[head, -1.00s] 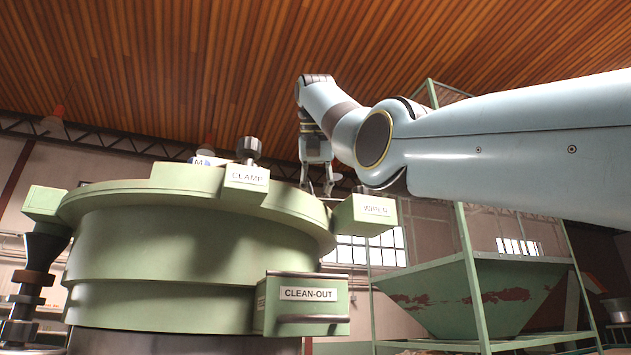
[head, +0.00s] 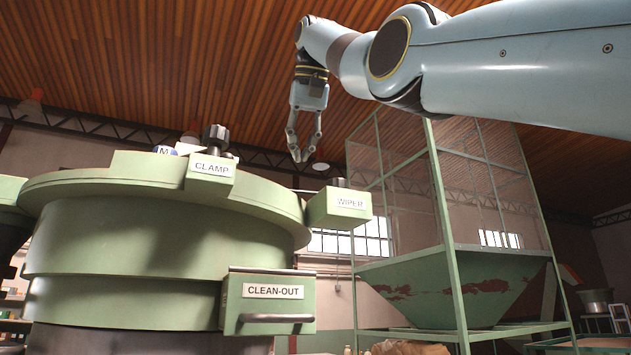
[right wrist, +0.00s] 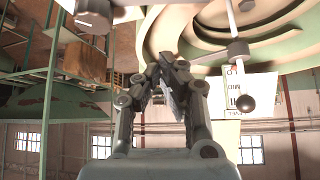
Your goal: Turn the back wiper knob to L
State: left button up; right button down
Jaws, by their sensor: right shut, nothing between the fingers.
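A green box labelled WIPER (head: 345,206) sticks out from the right rim of the round green machine (head: 120,245) in the head view. A short grey knob (head: 338,182) shows on top of this box; its pointer and marks cannot be read. My right gripper (head: 298,158) points down above and left of the knob, apart from it. Its fingers are shut with nothing between them. In the right wrist view the shut fingertips (right wrist: 170,62) are in the middle. My left gripper is not in view.
A CLAMP block (head: 211,168) with a dark knob (head: 215,138) stands on the rim. A CLEAN-OUT drawer (head: 268,302) with a handle is below. A green hopper in a frame (head: 455,285) stands behind at right. The space around my gripper above the rim looks clear.

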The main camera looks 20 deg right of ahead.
aim_at(292, 191)
jog(key=x, duration=0.2)
jog(key=a+x, duration=0.1)
jog(key=x, duration=0.2)
jog(key=shift+w+a+f, duration=0.1)
jog(key=shift+w+f, duration=0.1)
jog(key=x, duration=0.3)
jog(key=shift+w+d+f, duration=0.1)
jog(key=shift+d+f, duration=0.05)
jog(key=shift+d, duration=0.2)
jog(key=s, duration=0.1)
jog(key=s+a+b, duration=0.1)
jog(key=s, duration=0.1)
jog(key=shift+s+b, duration=0.3)
jog(key=shift+s, duration=0.2)
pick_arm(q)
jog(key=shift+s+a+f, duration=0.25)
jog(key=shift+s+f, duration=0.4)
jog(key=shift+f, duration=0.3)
pick_arm(e)
jog(key=shift+d, duration=0.2)
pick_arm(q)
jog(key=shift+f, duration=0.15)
pick_arm(e)
jog(key=shift+a, duration=0.1)
